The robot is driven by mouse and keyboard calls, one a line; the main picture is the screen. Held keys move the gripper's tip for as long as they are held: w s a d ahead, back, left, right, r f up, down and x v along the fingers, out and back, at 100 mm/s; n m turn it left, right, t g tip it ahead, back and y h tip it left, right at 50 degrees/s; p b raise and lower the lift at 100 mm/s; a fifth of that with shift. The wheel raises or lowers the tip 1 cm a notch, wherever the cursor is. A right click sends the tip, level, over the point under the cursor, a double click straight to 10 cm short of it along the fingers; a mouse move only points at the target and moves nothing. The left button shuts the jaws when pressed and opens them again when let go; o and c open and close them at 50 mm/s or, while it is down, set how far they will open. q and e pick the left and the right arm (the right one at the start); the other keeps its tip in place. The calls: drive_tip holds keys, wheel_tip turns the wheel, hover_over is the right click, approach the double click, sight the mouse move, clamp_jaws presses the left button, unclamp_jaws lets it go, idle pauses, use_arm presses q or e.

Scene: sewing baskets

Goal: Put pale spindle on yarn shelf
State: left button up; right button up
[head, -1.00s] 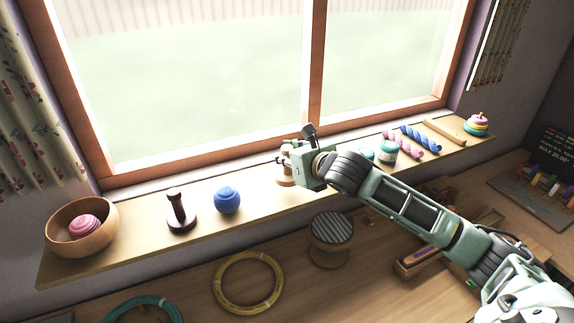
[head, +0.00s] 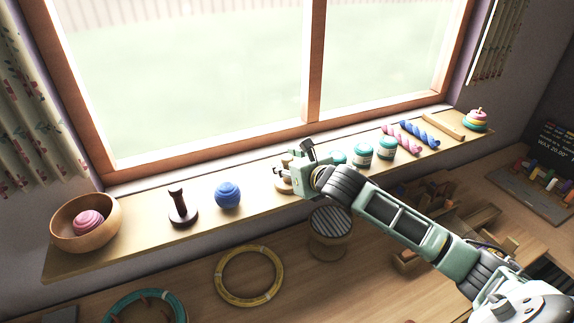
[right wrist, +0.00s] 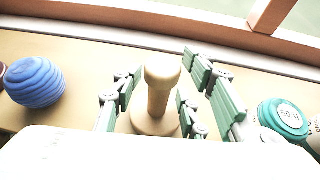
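The pale spindle (right wrist: 157,90) stands upright on the wooden window shelf (head: 110,258), with a round base and a knobbed top. In the head view the pale spindle (head: 283,186) is mostly hidden behind my right gripper (head: 282,172). In the right wrist view the fingers of my right gripper (right wrist: 160,98) are spread on both sides of the spindle's stem. Gaps show between fingers and stem, so it is open and not gripping. My left gripper is not in view.
On the shelf, a blue yarn ball (head: 228,195), a dark spindle (head: 182,208) and a wooden bowl (head: 70,238) with a pink ball stand to the left. Teal-lidded jars (head: 362,152) and twisted skeins (head: 402,138) are to the right. A striped-top spool (head: 330,232) stands below the shelf.

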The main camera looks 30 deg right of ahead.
drive_tip(key=shift+r, duration=0.15)
drive_tip(key=b+v, duration=0.4)
drive_tip(key=v, duration=0.8)
drive_tip(key=shift+a, duration=0.1)
